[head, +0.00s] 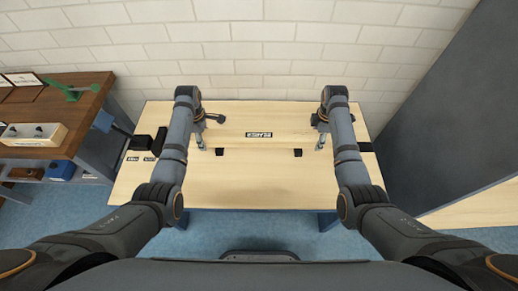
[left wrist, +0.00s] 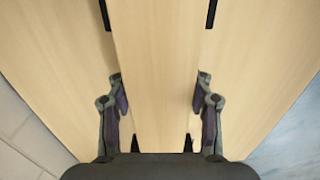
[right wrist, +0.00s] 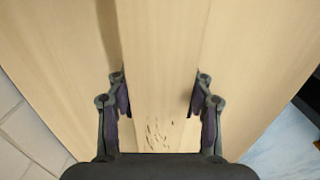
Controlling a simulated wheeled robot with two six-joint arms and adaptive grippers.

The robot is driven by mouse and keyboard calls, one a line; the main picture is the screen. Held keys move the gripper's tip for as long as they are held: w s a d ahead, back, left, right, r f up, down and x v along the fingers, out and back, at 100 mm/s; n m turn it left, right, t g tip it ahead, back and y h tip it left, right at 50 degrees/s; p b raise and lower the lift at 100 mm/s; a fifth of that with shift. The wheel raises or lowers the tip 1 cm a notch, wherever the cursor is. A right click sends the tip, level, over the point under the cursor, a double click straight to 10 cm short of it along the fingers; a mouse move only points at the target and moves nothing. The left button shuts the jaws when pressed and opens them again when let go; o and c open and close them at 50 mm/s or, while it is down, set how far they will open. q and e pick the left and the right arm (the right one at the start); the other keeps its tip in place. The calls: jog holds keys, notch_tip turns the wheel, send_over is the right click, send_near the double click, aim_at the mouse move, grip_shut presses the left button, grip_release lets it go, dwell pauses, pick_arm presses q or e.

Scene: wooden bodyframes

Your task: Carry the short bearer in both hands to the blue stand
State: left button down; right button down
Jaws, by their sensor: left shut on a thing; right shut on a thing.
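The short bearer (head: 258,142) is a pale wooden board lying left to right over a pale wooden tabletop (head: 250,185). My left gripper (head: 202,145) is shut on it near its left end, and my right gripper (head: 320,143) near its right end. In the left wrist view the bearer (left wrist: 155,60) runs straight between the fingers. In the right wrist view the bearer (right wrist: 160,60) also lies between the fingers, with dark marks near the palm. I cannot tell whether it touches what is below. Blue legs (head: 327,221) show under the table; no separate blue stand is clear.
Two small black blocks (head: 220,152) (head: 298,152) sit along the bearer's near edge. A dark wooden workbench (head: 85,95) is at left, a grey panel (head: 440,120) at right. The table's front half is clear.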

pick_arm(q)
jog(key=c, duration=0.6)
grip_release()
jog(key=shift+s+f, duration=0.1)
pick_arm(e)
jog(key=c, duration=0.5)
grip_release()
jog(key=shift+s+f, duration=0.1)
pick_arm(q)
jog(key=shift+o, duration=0.2)
notch_tip(320, 180, up, 12)
jog(key=shift+r, duration=0.1)
pick_arm(e)
notch_tip(320, 180, up, 12)
